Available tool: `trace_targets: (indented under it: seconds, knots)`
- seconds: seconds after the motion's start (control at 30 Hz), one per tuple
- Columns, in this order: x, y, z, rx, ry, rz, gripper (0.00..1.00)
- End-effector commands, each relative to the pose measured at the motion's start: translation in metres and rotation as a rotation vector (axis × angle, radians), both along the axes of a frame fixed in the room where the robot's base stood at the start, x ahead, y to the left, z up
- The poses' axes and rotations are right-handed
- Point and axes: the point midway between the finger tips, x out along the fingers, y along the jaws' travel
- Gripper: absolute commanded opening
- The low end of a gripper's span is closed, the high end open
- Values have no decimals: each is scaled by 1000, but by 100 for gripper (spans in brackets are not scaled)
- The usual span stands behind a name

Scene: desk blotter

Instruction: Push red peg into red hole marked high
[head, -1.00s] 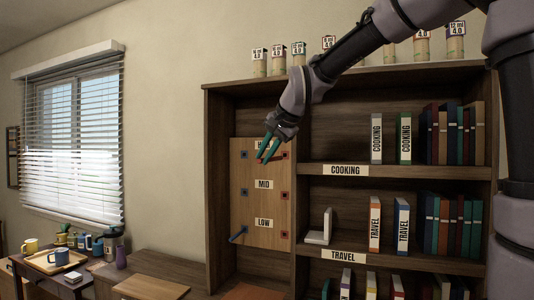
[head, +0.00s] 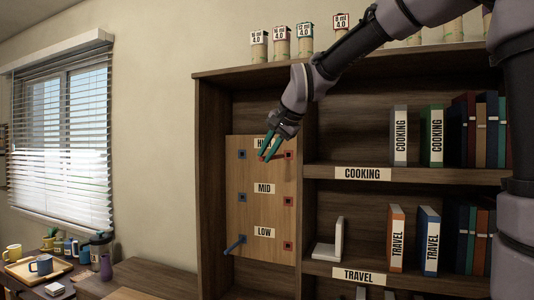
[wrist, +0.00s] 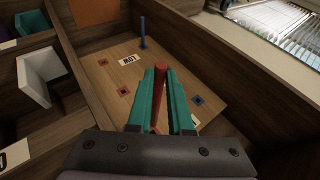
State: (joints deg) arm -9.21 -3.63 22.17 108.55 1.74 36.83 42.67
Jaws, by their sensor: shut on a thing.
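A light wood board (head: 243,215) stands in the bookcase's left bay, with labels reading HIGH (partly covered), MID and LOW. Blue holes run down its left side and red ones down its right. The red hole by HIGH (head: 288,155) is at the upper right. My gripper (head: 265,152), with teal fingers, is in front of the board's top. In the wrist view it is shut on the red peg (wrist: 160,85), which stands between the fingers. The peg's end appears close to the HIGH red hole in the head view; I cannot tell whether they touch.
A blue peg (head: 235,244) sticks out of the LOW blue hole. The bay's divider (head: 307,215) stands right of the board. Shelves of books (head: 430,135) and a white bookend (head: 335,240) lie beyond it. Labelled jars (head: 282,45) stand on top.

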Motion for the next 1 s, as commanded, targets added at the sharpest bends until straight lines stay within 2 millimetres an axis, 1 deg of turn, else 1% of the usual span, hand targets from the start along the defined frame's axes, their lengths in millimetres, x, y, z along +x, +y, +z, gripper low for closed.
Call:
trace_targets:
  seconds: [0.17,0.4,0.6,0.8,1.0]
  knots:
    - [11,-4,0,1,1,-1,0]
    - [33,-12,0,1,0,-2,0]
    - [47,-17,0,0,0,0,0]
    - [54,-19,0,0,0,0,0]
    - [55,-20,0,0,0,0,0]
